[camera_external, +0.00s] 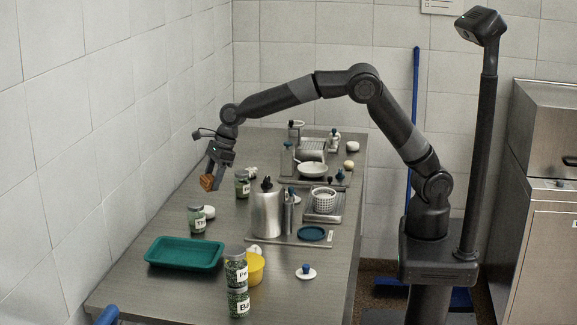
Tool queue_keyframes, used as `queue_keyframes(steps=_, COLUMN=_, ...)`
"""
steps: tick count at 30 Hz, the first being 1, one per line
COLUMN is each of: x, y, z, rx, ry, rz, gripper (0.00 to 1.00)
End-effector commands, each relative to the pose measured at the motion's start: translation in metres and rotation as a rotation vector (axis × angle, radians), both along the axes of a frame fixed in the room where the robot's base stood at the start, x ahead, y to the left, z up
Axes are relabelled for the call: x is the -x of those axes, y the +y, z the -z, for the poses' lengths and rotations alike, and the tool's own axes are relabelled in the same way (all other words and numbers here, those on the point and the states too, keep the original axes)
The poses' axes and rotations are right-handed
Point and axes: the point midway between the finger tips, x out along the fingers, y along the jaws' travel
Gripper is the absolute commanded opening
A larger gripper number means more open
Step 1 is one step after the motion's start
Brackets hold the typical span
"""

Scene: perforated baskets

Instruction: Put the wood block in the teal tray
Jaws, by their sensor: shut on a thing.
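The wood block (207,182) is a small brown piece held at the tips of my gripper (210,174). My gripper is shut on it and points down, above the left side of the steel table, towards its far half. The block appears to be clear of the table top. The teal tray (184,253) lies on the near left part of the table, nearer the camera than my gripper. The tray looks empty.
A green jar (196,219) stands between my gripper and the tray, with another jar (242,184) to the right. Stacked jars (236,268) and a yellow cup (255,267) stand right of the tray. A steel canister (267,210) stands mid-table. A tiled wall borders the left.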

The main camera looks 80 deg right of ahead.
Motion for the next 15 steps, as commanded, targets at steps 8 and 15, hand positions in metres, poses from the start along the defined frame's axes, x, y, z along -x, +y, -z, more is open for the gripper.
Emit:
queue_keyframes(steps=8, x=0.035, y=0.072, z=-0.008, rx=-0.008, ry=-0.002, rz=-0.086, gripper=0.33)
queue_keyframes(steps=15, x=0.042, y=0.102, z=0.001, rx=-0.009, ry=0.0, rz=-0.105, gripper=0.33)
